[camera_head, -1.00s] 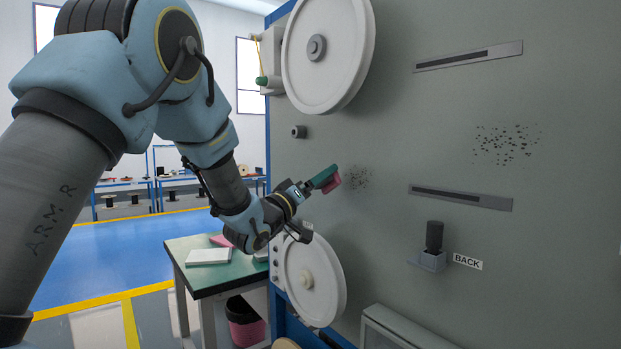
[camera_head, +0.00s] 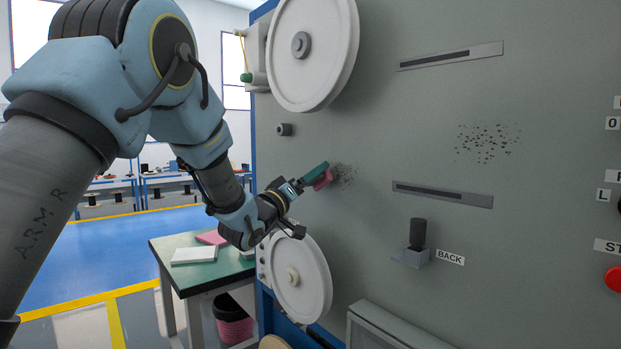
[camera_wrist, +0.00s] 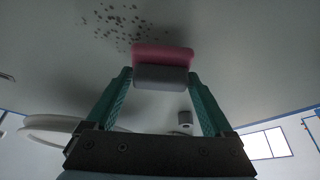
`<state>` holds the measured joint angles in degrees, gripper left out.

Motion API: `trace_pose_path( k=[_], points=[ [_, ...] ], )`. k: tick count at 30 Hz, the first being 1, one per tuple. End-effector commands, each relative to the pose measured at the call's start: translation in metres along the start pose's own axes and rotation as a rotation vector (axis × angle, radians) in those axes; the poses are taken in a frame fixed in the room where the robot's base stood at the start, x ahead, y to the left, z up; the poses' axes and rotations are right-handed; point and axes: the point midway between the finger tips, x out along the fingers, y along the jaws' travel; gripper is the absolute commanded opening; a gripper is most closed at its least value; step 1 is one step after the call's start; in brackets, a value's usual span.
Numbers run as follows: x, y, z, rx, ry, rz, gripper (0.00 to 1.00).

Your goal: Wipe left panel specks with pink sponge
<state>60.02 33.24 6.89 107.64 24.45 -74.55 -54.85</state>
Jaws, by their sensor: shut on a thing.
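My gripper (camera_head: 315,176) is shut on the pink sponge (camera_head: 323,181), with its pink face toward the grey panel (camera_head: 400,120). In the wrist view the sponge (camera_wrist: 163,56) sits between the green fingers, pink layer outward and grey layer nearer me. The left speck patch (camera_head: 345,176) lies right beside the sponge, which may hide part of it. In the wrist view dark specks (camera_wrist: 125,22) show above and left of the sponge. I cannot tell whether the sponge touches the panel. A second speck patch (camera_head: 487,143) lies farther right on the panel.
Two white wheels, upper (camera_head: 315,50) and lower (camera_head: 300,280), stick out from the panel's left side. Slotted bars (camera_head: 442,194), a black handle (camera_head: 417,235) and a red button (camera_head: 613,279) are to the right. A green table (camera_head: 200,278) stands lower left.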

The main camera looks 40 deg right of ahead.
Motion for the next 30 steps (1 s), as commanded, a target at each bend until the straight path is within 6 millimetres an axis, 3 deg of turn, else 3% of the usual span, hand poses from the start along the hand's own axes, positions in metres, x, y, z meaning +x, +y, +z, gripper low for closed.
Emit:
trace_pose_path(
  k=[30],
  points=[
    [0.016,0.000,0.007,0.000,0.001,0.000,0.42]
  ],
)
